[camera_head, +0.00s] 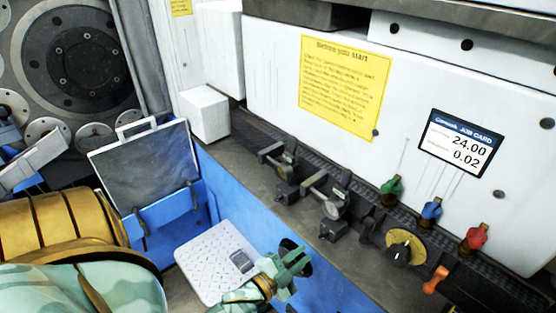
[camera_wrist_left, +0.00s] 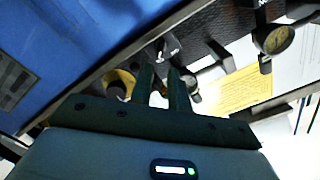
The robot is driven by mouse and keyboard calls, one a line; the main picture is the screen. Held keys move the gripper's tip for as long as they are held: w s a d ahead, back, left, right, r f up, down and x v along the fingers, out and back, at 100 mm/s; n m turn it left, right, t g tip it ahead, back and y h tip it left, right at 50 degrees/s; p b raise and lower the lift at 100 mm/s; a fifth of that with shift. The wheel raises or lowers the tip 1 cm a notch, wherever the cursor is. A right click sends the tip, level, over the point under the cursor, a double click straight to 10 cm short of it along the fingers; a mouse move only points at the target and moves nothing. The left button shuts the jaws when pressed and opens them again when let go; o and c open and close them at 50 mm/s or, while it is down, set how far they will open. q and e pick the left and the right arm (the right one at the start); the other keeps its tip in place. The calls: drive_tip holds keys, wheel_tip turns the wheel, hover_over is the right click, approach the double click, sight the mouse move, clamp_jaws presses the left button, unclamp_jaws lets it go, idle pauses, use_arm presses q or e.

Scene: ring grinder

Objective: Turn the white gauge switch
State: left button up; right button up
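I cannot single out a white gauge switch for certain. In the head view, two dark dial-gauge fixtures, a far one (camera_head: 277,157) and a near one (camera_head: 328,192), stand on the grey ledge. The left wrist view shows a round gauge (camera_wrist_left: 273,40) at upper right and a small pale, lever-like piece (camera_wrist_left: 168,47) near the top middle. My left gripper (camera_head: 298,262) is empty at the blue front edge, below and in front of the fixtures, apart from them. Its two fingers (camera_wrist_left: 162,88) have a narrow gap. My right gripper is out of view.
Green (camera_head: 392,186), blue (camera_head: 432,209) and red (camera_head: 475,237) handles line the ledge, near a black knob on a yellow disc (camera_head: 401,250) and an orange lever (camera_head: 435,280). A white patterned plate (camera_head: 205,262) lies beside my gripper. A yellow notice (camera_head: 345,88) hangs behind.

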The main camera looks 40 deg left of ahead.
use_arm(q)
drive_tip(key=s, duration=0.8)
drive_tip(key=shift+s+a, duration=0.35)
drive_tip(key=shift+s, duration=0.05)
drive_tip(key=s+f+n+g+y, duration=0.1)
drive_tip(key=s+f+n+g, duration=0.45)
drive_tip(key=f, duration=1.05)
drive_tip(key=s+d+f+g+b, duration=0.3)
drive_tip(key=s+f+g, duration=0.8)
drive_tip(key=s+f, duration=0.9)
drive_tip(key=shift+s+d+n+g+b, duration=0.2)
drive_tip(key=shift+s+n+g+b, duration=0.25)
drive_tip(key=shift+s, duration=1)
